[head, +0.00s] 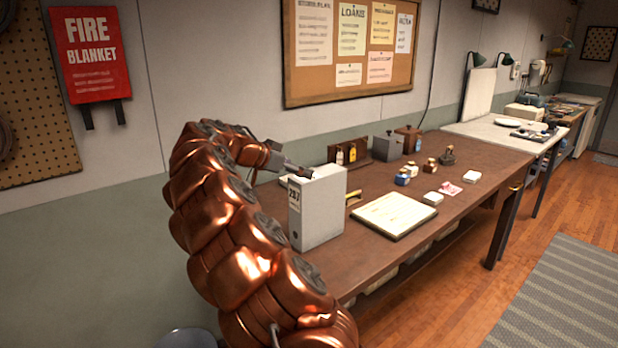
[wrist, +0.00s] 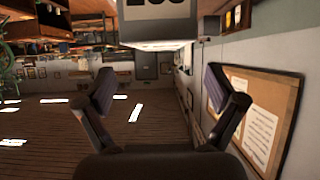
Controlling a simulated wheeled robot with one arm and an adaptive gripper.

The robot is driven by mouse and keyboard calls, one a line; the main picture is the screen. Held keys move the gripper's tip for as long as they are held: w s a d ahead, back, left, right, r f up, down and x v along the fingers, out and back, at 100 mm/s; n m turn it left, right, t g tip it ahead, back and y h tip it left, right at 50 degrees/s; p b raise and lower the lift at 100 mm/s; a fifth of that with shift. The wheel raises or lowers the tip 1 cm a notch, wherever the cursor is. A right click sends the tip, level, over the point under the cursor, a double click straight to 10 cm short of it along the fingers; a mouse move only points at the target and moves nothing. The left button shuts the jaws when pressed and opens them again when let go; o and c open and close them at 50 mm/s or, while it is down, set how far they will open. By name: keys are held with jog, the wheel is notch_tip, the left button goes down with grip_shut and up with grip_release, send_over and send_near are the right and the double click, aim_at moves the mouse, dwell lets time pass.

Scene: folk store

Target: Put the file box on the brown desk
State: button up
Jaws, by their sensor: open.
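The file box (head: 318,207) is a tall grey box with a white number label on its narrow face. It stands upright at the near left end of the brown desk (head: 450,157), and appears to rest on its top.
A framed paper or board (head: 394,214) lies right of the box, with a yellow-handled tool (head: 354,197) beside it. Small bottles, boxes and a grey box (head: 387,147) stand farther back. A white-topped table (head: 497,130) adjoins beyond. A notice board (head: 350,50) hangs above.

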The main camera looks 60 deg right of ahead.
jog(key=shift+v, duration=1.75)
jog(key=s+a+f+n+y, duration=0.4)
jog(key=s+a, duration=0.5)
jog(key=a, duration=0.6)
jog(key=s+a+f+n+t+y, duration=0.1)
jog(key=s+a+f+n+y, duration=0.3)
jog(key=s+a+f+n, duration=0.5)
jog(key=s+a+f+n+y, duration=0.3)
jog(key=s+a+f+n, duration=0.4)
jog(key=a, duration=1.5)
jog(key=s+n, duration=0.1)
jog(key=s, duration=0.3)
jog(key=shift+a+y, duration=0.4)
